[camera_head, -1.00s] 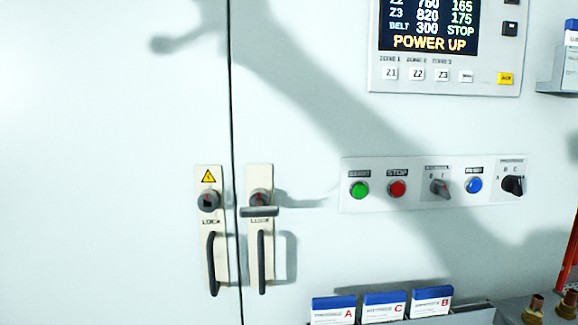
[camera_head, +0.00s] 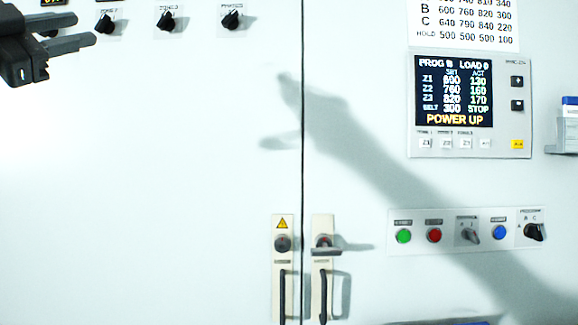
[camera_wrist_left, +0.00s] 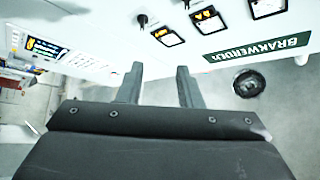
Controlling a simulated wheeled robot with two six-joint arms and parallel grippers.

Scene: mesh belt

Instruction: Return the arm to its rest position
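My left gripper (camera_head: 82,32) shows at the upper left of the head view, in front of the white cabinet, near its row of black knobs. Its two dark fingers are apart with nothing between them. In the left wrist view the two fingers (camera_wrist_left: 158,86) also stand apart and empty. My right gripper is in neither view; only an arm-shaped shadow falls across the cabinet front.
The cabinet has two doors with handles (camera_head: 323,296), a display panel (camera_head: 454,90) reading POWER UP, and a button strip (camera_head: 466,233). Black knobs (camera_head: 166,20) sit along the top. A small shelf (camera_head: 563,140) is at the right edge.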

